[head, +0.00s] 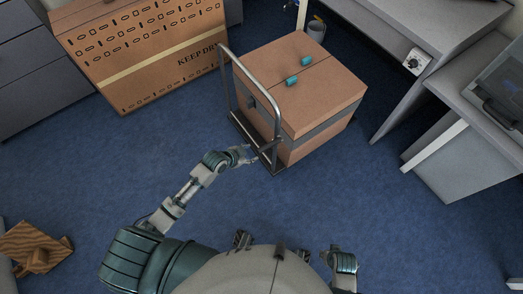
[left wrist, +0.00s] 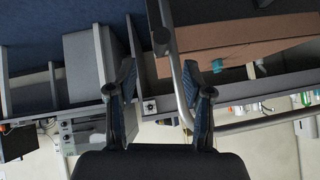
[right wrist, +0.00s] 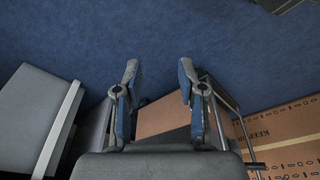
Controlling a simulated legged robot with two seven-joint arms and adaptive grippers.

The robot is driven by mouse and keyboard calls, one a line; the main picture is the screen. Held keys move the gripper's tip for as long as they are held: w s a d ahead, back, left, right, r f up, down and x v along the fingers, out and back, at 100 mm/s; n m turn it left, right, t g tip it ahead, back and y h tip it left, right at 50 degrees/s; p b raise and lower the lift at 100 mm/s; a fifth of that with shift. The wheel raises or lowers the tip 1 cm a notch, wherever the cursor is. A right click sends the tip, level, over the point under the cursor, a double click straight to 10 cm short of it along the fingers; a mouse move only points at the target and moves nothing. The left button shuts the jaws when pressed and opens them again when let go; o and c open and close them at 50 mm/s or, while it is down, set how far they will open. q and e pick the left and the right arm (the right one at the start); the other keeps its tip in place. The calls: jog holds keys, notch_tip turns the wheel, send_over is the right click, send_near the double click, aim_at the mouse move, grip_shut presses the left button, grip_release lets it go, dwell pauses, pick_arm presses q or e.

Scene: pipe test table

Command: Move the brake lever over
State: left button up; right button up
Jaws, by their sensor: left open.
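The cart (head: 263,158) has a tall grey metal handle and carries a brown cardboard box (head: 335,90). I cannot clearly make out the brake lever among the dark metal parts low on the cart's handle side. My left gripper (head: 251,154) is open, close to the lower end of the near handle post. In the left wrist view, the metal handle tube (left wrist: 164,38) runs through the space between the open fingers (left wrist: 160,82); I cannot tell whether they touch it. My right gripper (right wrist: 157,82) is open and empty in its wrist view, far from the cart.
A large printed carton (head: 145,60) stands behind left. Grey desks (head: 440,40) stand at right. A wooden object (head: 36,250) is at lower left. Blue floor (head: 120,160) is clear around the cart's near side.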

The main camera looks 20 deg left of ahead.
aim_at(258, 151)
pick_arm(q)
jog(key=x, duration=0.3)
jog(key=b+x, duration=0.1)
jog(key=x, duration=0.1)
jog(key=b+x, duration=0.1)
jog(key=x, duration=0.2)
jog(key=shift+w+a+f, duration=0.2)
jog(key=shift+f, duration=0.15)
jog(key=shift+w+f, duration=0.3)
jog(key=shift+d+r, duration=0.1)
jog(key=shift+d, duration=0.35)
jog(key=shift+c, duration=1.4)
grip_shut()
pick_arm(e)
notch_tip(258, 151, up, 8)
jog(key=shift+s+t, duration=0.3)
